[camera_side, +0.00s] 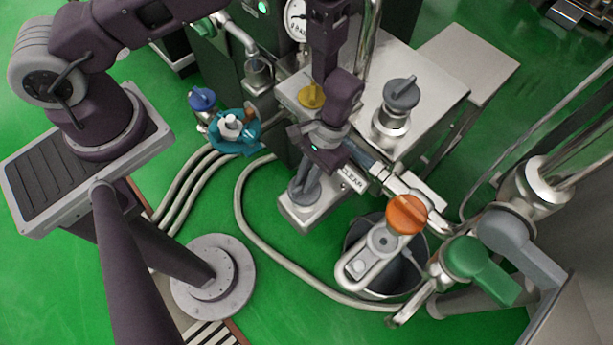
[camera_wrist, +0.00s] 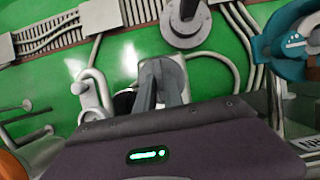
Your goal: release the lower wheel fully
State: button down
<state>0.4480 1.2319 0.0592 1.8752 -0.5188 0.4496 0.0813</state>
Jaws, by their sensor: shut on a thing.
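My gripper (camera_side: 304,183) points down over a steel box (camera_side: 311,214) with a CLEAR label, near the middle of the side view. Its jaws are shut on what I take to be the lower wheel. The wheel is mostly hidden by the grey fingers, so its shape and how far it is turned cannot be told. In the wrist view, the fingers (camera_wrist: 162,88) come together beyond the dark gripper body, above the green floor.
An orange knob (camera_side: 406,214), a green handle (camera_side: 480,268) and a grey knob (camera_side: 401,94) stand to the right. A yellow knob (camera_side: 311,96) is behind my gripper. A teal part (camera_side: 235,132) and blue knob (camera_side: 201,98) are left. Hoses (camera_side: 246,205) cross the floor.

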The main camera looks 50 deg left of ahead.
jog(key=c, duration=1.5)
grip_release()
jog(key=shift+o, duration=0.2)
jog(key=v, duration=0.7)
jog(key=shift+w, duration=0.1)
jog(key=a+r+t+h, duration=0.1)
jog(key=a+r+t, duration=0.15)
jog(key=r, duration=0.95)
jog(key=a+r+t+h, duration=0.1)
jog(key=a+r+t, duration=0.15)
jog(key=r, duration=1.05)
jog(key=s+a+r+t+y, duration=0.2)
jog(key=s+a+r+t, duration=0.3)
jog(key=s+a+r, duration=0.4)
jog(key=s+r, duration=0.1)
jog(key=s, duration=0.2)
jog(key=shift+s+a, duration=0.2)
jog(key=shift+s, duration=0.2)
